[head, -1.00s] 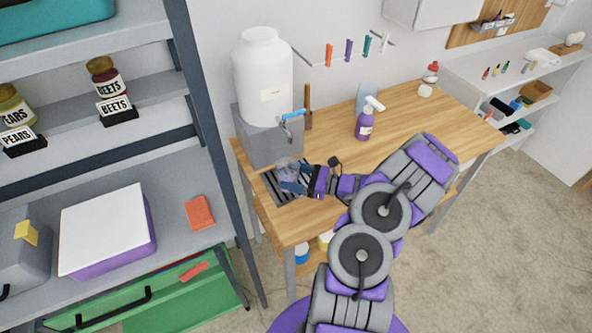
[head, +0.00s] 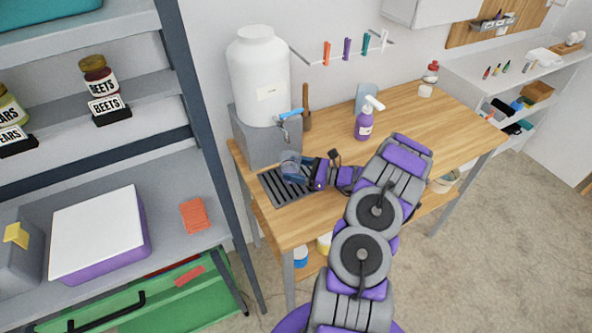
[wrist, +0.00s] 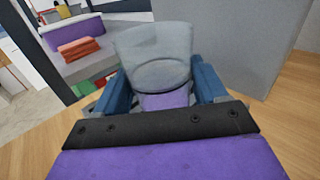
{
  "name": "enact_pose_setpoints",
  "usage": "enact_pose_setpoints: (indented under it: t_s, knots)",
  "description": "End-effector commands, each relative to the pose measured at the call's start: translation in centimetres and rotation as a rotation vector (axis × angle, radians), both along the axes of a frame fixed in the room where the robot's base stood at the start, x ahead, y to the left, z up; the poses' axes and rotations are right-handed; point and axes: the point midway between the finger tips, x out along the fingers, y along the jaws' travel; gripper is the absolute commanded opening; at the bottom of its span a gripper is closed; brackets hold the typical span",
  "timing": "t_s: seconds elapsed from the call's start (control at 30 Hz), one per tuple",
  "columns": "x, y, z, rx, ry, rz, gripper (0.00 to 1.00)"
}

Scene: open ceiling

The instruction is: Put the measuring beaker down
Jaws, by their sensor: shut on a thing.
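The clear measuring beaker (wrist: 160,62) is between the blue fingers of my gripper (wrist: 165,92) in the wrist view. My gripper is shut on it. In the head view, the beaker (head: 290,162) is at the back of the black slotted drip tray (head: 276,188), near the grey block under the dispenser tap. My gripper (head: 299,174) reaches it from the right. I cannot tell whether the beaker's base touches the tray or hangs above it.
A large white dispenser (head: 262,75) with a blue-handled tap (head: 289,115) stands on a grey block (head: 262,140). A metal shelf (head: 170,185) stands at the left. The table's middle is clear.

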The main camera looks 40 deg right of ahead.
Motion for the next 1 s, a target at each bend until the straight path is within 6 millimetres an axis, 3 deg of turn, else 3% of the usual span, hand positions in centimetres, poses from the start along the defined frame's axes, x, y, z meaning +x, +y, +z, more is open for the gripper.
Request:
enact_pose_setpoints:
  t_s: [0.27, 0.3, 0.53, 0.87, 1.0]
  knots:
    - [0.0, 0.1, -0.3, 0.002, 0.002, 0.002, 0.26]
    - [0.0, -0.1, -0.3, 0.003, 0.002, 0.002, 0.73]
    - [0.0, -0.3, -0.4, 0.005, 0.001, 0.002, 0.95]
    - [0.0, 0.1, 0.0, 0.0, 0.001, 0.002, 0.98]
    - [-1.2, -0.8, 0.2, 0.002, 0.001, -0.001, 0.98]
